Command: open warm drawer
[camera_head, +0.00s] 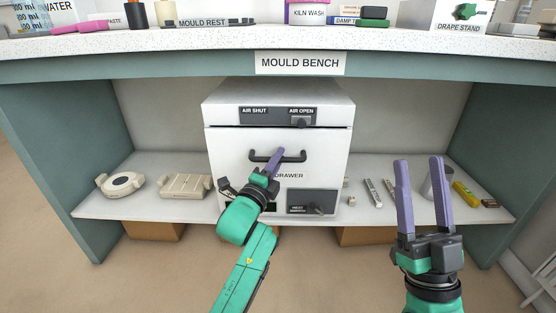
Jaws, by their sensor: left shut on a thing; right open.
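The warm drawer is the white front (240,168) of a white box-shaped unit under the mould bench, with part of its label hidden by my arm. Its dark bar handle (297,156) runs across the upper part of that front. The drawer front looks flush with the unit. My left gripper (276,157) reaches up from below and is shut on the handle, its purple fingers at the bar's middle. My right gripper (422,162) is open and empty, fingers pointing up, in front of the shelf to the right of the unit.
The unit's top panel (277,116) reads AIR SHUT and AIR OPEN. A lower panel (313,202) has a dark knob. Pale moulds (186,186) lie on the shelf at left. Small bars, a grey cup (428,184) and a yellow item (465,194) lie at right. The bench top (150,39) overhangs above.

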